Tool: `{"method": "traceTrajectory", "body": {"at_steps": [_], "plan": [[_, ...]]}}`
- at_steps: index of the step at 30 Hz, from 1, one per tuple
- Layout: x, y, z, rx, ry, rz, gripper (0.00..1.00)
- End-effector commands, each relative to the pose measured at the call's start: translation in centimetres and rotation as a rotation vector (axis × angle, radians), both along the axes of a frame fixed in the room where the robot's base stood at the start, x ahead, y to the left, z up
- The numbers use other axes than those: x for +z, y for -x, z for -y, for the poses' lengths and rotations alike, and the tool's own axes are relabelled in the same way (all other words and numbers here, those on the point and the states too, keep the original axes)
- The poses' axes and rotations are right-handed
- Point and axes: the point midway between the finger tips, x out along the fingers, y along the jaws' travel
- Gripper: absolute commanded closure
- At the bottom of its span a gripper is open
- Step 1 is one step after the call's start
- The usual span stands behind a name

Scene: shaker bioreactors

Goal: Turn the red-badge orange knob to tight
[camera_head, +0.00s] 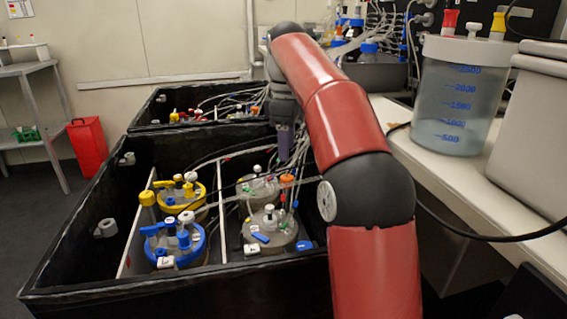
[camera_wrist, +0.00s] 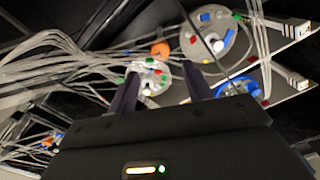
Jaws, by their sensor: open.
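An orange knob (camera_head: 287,180) shows at the right of the back right vessel in the black box. In the wrist view the orange knob (camera_wrist: 160,49) lies above and beyond the fingertips, close to tubing. I cannot make out for sure a red badge on it or its tight mark. My gripper (camera_head: 285,158) hangs above the back right vessel, pointing down, near the knob. In the wrist view my gripper (camera_wrist: 162,82) has its two dark fingers apart, with a small grey vessel (camera_wrist: 148,78) beneath them. It holds nothing.
Yellow-topped (camera_head: 180,196) and blue-topped (camera_head: 176,243) vessels stand at left in the box, and a grey-lidded vessel (camera_head: 270,230) at front right. Grey tubes cross the area near my gripper. The black box wall (camera_head: 85,215) surrounds them. A bench (camera_head: 440,180) with a large container runs along the right.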

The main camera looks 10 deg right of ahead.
Motion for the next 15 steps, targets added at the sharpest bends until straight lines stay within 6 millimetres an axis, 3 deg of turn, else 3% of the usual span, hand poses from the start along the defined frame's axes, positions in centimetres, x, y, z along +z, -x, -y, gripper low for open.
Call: {"method": "traceTrajectory", "body": {"at_steps": [15], "plan": [[-7.1, 0.1, 0.0, 0.001, 0.000, -0.001, 0.50]]}}
